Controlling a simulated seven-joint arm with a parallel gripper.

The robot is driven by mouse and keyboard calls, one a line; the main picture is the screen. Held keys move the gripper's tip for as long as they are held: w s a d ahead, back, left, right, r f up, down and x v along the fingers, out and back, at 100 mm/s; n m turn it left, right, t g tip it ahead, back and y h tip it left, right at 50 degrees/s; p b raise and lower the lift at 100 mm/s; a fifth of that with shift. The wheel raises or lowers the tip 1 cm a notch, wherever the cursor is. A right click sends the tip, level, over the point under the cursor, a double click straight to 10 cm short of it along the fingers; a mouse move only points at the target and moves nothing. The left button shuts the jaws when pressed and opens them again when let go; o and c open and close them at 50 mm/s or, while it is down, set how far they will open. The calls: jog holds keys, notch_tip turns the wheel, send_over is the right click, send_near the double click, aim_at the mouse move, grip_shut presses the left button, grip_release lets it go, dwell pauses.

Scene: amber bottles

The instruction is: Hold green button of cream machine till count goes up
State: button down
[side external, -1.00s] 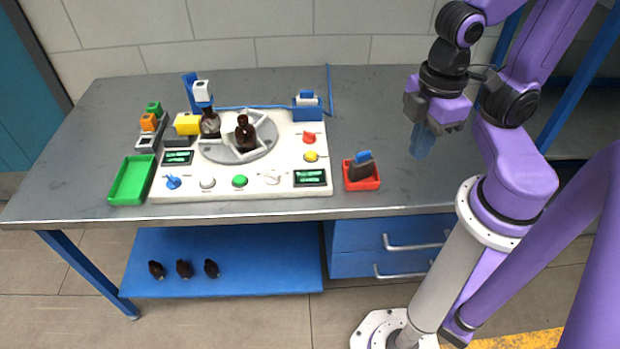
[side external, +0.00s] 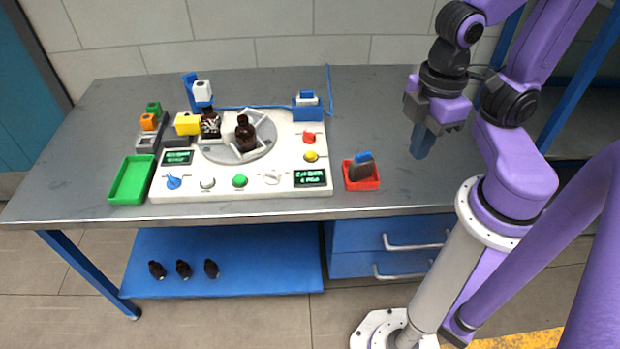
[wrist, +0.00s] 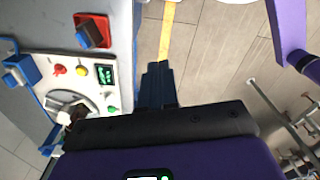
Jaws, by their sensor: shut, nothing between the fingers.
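The cream machine (side external: 225,185) lies on the grey bench. Its green button (side external: 240,181) is on the front edge, between a pale grey button (side external: 207,183) and a white knob (side external: 272,178). A dark display with green text (side external: 310,177) sits at the front right; its text is too small to read surely. A round turntable (side external: 226,156) carries amber bottles (side external: 245,134). My gripper (side external: 422,142) is shut and empty, high to the right of the machine, well apart from the green button. The wrist view shows its blue fingers (wrist: 158,85) together, with the green button (wrist: 112,109) to their left.
A red tray (side external: 361,185) with a dark, blue-topped item stands right of the machine. A green tray (side external: 132,180) is at the left. Yellow (side external: 311,156) and red (side external: 309,137) controls are at the machine's right.

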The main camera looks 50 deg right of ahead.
jog(key=n+t+y, duration=0.2)
jog(key=t+y, duration=0.2)
jog(key=t, duration=0.4)
send_over(243, 179)
notch_tip(243, 179, down, 10)
jog(key=shift+r, duration=0.25)
jog(key=shift+f, duration=0.1)
jog(key=shift+f, duration=4.35)
jog(key=shift+f, duration=0.15)
jog(key=shift+f, duration=0.25)
